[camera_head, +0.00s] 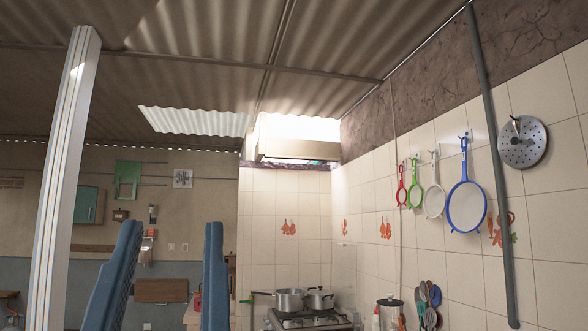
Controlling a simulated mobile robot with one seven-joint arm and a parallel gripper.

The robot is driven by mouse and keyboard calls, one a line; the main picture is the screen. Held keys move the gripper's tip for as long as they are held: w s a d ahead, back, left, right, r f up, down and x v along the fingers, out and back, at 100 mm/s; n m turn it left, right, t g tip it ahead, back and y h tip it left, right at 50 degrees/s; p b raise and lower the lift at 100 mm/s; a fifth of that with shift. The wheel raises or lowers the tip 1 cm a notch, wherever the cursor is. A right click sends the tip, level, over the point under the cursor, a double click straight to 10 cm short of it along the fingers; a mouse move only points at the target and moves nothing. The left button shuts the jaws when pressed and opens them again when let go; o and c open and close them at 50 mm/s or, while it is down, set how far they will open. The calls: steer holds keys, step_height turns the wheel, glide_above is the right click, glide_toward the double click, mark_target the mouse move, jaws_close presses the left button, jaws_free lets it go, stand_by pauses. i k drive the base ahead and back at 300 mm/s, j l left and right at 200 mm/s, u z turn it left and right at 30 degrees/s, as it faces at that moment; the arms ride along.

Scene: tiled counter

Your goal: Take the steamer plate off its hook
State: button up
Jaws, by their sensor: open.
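The steamer plate (536,151) is a round, grey metal disc with many small holes. It hangs high on the tiled wall at the far right, and a small pale hook (516,124) shows at its upper left. My gripper (172,228) shows at the lower left as two blue fingers pointing up, spread wide apart with nothing between them. It is far to the left of the plate in the picture and not touching it. The rest of my gripper and arm is below the frame.
A grey vertical pipe (491,150) runs just left of the plate. Several coloured strainers hang left of it, the nearest a blue-rimmed one (467,206). Below are utensils (428,300) and a stove with pots (289,300). A white post (66,180) stands at left.

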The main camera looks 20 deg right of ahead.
mark_target(522, 147)
steer(key=i+z, duration=0.15)
steer(key=i, duration=0.35)
steer(key=i+j+z, duration=0.15)
steer(key=i, duration=0.35)
steer(key=i+j+z, duration=0.15)
steer(key=i, duration=0.4)
steer(key=i+z, duration=0.2)
steer(key=z, duration=0.2)
steer(key=i+l+z, duration=0.1)
steer(key=z, duration=0.35)
steer(key=i+j+z, duration=0.1)
steer(key=i+z, duration=0.15)
steer(key=z, duration=0.15)
steer(key=i+j+z, duration=0.1)
steer(key=z, duration=0.35)
steer(key=i+j, duration=0.05)
